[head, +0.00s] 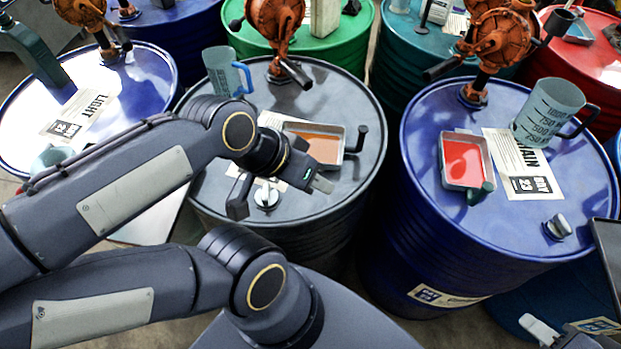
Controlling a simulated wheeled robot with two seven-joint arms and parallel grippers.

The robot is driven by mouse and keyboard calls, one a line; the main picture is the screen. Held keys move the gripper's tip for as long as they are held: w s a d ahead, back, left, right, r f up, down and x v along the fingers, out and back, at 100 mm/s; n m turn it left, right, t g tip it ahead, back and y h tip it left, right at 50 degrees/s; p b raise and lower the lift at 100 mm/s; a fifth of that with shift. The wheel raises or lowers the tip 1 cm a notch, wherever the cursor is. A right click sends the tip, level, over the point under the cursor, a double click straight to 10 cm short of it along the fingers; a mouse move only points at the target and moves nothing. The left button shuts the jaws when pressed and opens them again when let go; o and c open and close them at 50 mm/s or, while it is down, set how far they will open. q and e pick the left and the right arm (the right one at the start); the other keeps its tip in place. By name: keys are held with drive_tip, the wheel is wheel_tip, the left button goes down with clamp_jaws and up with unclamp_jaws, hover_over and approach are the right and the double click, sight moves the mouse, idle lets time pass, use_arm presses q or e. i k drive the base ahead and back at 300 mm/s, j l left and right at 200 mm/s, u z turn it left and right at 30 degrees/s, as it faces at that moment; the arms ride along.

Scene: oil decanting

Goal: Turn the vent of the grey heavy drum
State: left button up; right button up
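The grey drum (352,198) stands in the middle, with its top facing up. Its vent (266,196) is a small silver knob with a round base near the front of the lid. My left gripper (276,190) is over the front of the lid, its fingers apart, one on each side of the vent in the picture. I see no contact with the vent, and the height above it is hard to judge. What seems to be part of my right gripper (548,330) shows at the bottom right edge, mostly cut off.
On the grey lid are a tray of brown oil (318,143), a blue-handled jug (222,72), a rusty pump (275,22) and a partly hidden label. A blue drum (415,190) stands to the right with a red-oil tray (463,160). Other drums crowd around.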

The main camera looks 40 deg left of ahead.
sight(265, 199)
drive_tip(key=u, duration=1.45)
